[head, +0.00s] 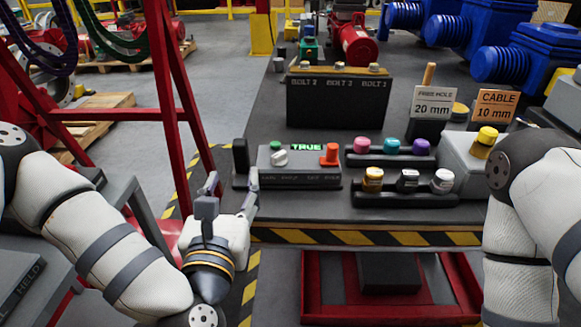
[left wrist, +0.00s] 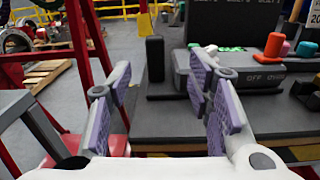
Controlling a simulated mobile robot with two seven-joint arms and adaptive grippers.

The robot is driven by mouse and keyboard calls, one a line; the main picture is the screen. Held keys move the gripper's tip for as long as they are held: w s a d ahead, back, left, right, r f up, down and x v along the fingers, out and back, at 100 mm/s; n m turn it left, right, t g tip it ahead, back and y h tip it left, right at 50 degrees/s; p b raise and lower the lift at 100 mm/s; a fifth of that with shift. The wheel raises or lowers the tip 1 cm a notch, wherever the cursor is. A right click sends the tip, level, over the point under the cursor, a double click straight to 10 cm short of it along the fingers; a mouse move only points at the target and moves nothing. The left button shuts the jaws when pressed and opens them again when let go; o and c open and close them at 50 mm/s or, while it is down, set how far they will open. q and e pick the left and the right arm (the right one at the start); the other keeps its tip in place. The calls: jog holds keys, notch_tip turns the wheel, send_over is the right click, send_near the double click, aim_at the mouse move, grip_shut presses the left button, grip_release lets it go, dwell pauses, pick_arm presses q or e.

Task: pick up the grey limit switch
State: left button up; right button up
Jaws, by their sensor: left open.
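My left gripper (head: 232,182) is open and empty, just off the near left edge of the dark table. In the left wrist view its purple-padded fingers (left wrist: 158,75) are spread apart with nothing between them. In the front row of a black rack (head: 400,196) stands a small dark grey piece with a light top (head: 408,180), between a yellow-orange piece (head: 373,179) and a white one (head: 443,181). It may be the grey limit switch; I cannot tell for certain. It is well to the right of my left gripper. My right gripper is not in view.
A control box (head: 300,175) with a green TRUE display and an orange-red knob (head: 330,155) stands near the gripper. A dark upright block (head: 241,158) is left of it. A bolt box (head: 338,98) stands behind. A red frame (head: 180,95) rises at left.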

aim_at(238, 147)
pick_arm(q)
jog(key=shift+n+y, duration=0.3)
jog(key=shift+n, duration=0.1)
jog(key=w, duration=0.8)
jog(key=w+a, duration=0.1)
jog(key=w, duration=0.3)
jog(key=shift+r, duration=0.3)
grip_shut()
